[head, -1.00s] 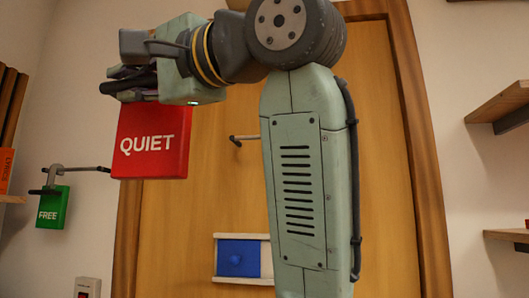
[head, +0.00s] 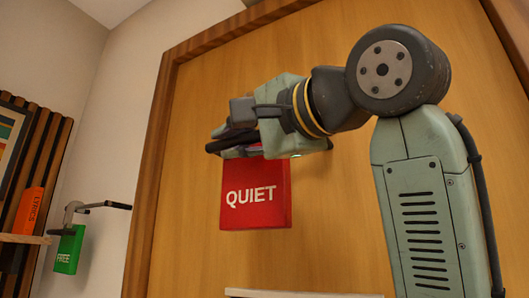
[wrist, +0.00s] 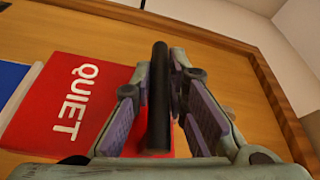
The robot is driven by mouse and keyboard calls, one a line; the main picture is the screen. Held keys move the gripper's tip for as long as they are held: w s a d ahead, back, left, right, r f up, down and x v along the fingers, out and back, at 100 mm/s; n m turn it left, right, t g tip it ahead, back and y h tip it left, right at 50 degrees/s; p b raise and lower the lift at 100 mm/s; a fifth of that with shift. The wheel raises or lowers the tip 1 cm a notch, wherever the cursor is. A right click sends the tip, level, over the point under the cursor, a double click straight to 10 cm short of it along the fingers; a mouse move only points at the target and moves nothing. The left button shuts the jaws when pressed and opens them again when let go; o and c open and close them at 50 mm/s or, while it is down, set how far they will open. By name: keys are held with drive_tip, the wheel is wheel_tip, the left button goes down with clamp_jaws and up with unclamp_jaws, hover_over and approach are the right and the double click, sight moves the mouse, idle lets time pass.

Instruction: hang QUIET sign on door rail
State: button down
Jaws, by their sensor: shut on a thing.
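The red QUIET sign (head: 255,194) hangs upright below my gripper (head: 226,141), in front of the wooden door (head: 335,215). In the wrist view the sign (wrist: 62,108) lies left of the fingers, its white lettering readable. The door rail is not clearly visible in the head view, and contact between sign and rail cannot be judged.
A green FREE sign (head: 68,250) hangs from a dark wall bracket (head: 95,206) at the left. An orange LYRICS item (head: 30,210) stands on a shelf there. A blue panel (wrist: 10,82) shows beside the sign. The door's wooden frame (head: 150,170) stands left of my gripper.

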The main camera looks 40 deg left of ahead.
drive_tip(key=shift+w+a+r, duration=0.15)
drive_tip(key=shift+w, duration=0.45)
drive_tip(key=w, duration=0.2)
drive_tip(key=w+a+p, duration=0.1)
drive_tip(key=w, duration=0.2)
drive_tip(key=w+p, duration=0.1)
drive_tip(key=w, duration=0.1)
drive_tip(key=shift+w+a+f, duration=0.3)
drive_tip(key=shift+a+f, duration=0.1)
drive_tip(key=shift+f+b, duration=0.85)
drive_tip(key=shift+f, duration=0.25)
